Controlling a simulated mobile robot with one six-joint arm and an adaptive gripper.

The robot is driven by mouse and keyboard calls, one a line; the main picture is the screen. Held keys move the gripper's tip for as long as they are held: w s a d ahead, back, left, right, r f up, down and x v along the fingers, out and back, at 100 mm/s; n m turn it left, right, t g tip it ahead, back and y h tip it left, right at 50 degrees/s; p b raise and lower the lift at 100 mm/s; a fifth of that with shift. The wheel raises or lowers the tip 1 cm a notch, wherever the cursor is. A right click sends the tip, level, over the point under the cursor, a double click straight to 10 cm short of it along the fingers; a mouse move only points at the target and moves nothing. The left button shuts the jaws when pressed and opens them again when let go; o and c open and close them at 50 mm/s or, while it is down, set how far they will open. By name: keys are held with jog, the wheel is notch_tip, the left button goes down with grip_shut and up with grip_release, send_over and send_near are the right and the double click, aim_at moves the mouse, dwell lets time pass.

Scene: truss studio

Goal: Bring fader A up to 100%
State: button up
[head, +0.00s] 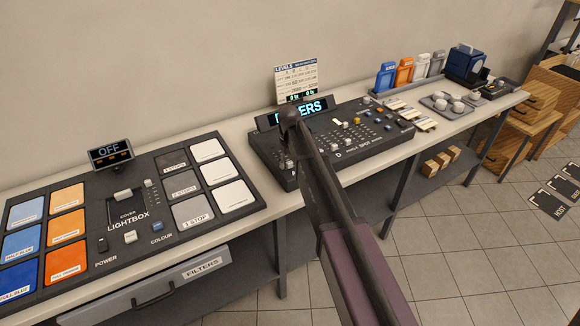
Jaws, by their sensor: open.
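A dark fader console (375,149) sits on the bench at the middle of the head view, with a lit display (319,107) at its back that reads partly "…ERS". Small knobs and coloured buttons cover its right part. A label D shows near its front edge. My arm crosses in front of the console's left part, and I cannot pick out fader A or its position. A levels card (297,78) stands behind, with small lit readouts (301,97) below it, too small to read surely.
A lightbox panel (133,222) with coloured tiles and an OFF display (109,152) lies to the left. Cups on a tray (438,107), upright coloured holders (404,72) and a blue box (465,63) stand to the right. A filters drawer (203,264) is below the bench.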

aim_at(276, 152)
jog(key=shift+f, duration=0.15)
grip_shut()
jog(key=w+a, duration=0.2)
jog(key=w, duration=0.1)
jog(key=w+a, duration=0.4)
jog(key=w, duration=0.1)
jog(key=shift+w, duration=0.35)
grip_release()
jog(key=shift+w, duration=0.1)
jog(key=shift+d, duration=0.1)
